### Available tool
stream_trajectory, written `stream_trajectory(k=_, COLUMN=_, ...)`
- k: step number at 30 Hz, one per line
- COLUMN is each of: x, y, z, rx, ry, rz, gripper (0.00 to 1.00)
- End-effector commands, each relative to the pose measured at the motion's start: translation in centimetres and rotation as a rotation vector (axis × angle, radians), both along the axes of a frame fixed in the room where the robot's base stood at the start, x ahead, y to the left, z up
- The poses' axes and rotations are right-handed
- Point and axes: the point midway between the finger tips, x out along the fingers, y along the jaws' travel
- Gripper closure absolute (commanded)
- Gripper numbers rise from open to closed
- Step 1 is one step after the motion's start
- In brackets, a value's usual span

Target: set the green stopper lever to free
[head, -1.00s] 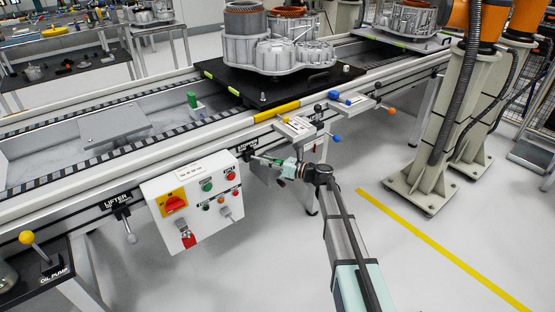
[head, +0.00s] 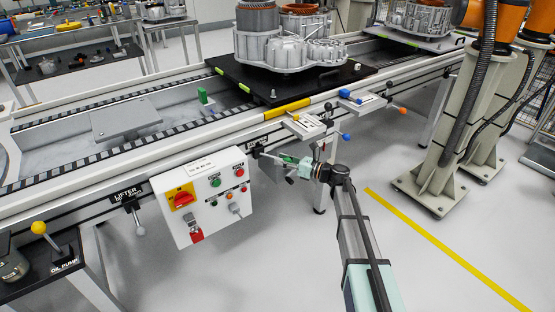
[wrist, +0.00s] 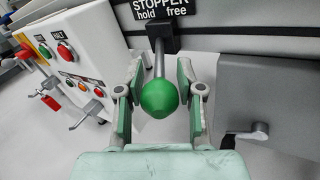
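The stopper lever has a grey rod and a green knob (wrist: 159,97) in the wrist view. The rod comes out below a black STOPPER label (wrist: 160,12) with "hold" on the left and "free" on the right. It points toward the camera, roughly under the middle between the two words. My gripper (wrist: 158,108) is open, with one finger on each side of the knob and a visible gap on both sides. In the head view my gripper (head: 290,163) is at the rail front, right of the control box; the knob is hard to make out there.
A white control box (head: 204,208) with buttons and a red-yellow switch is left of the lever; it also shows in the wrist view (wrist: 85,60). A grey plate (wrist: 265,85) stands close on the right. Blue and orange knobbed levers sit further right along the rail.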

Motion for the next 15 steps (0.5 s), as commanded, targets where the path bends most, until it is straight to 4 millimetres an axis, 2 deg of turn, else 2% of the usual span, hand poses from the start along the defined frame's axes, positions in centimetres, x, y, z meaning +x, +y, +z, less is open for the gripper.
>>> stream_trajectory(k=1, x=-0.5, y=-1.1, z=0.0, rx=0.000, ry=0.000, rz=-0.002, gripper=0.63)
stream_trajectory(k=9, x=-2.2, y=-5.9, z=0.0, rx=-0.001, ry=0.000, rz=-0.003, gripper=0.63)
stream_trajectory(k=15, x=-3.0, y=-8.2, z=0.0, rx=0.000, ry=0.000, rz=-0.001, gripper=0.63)
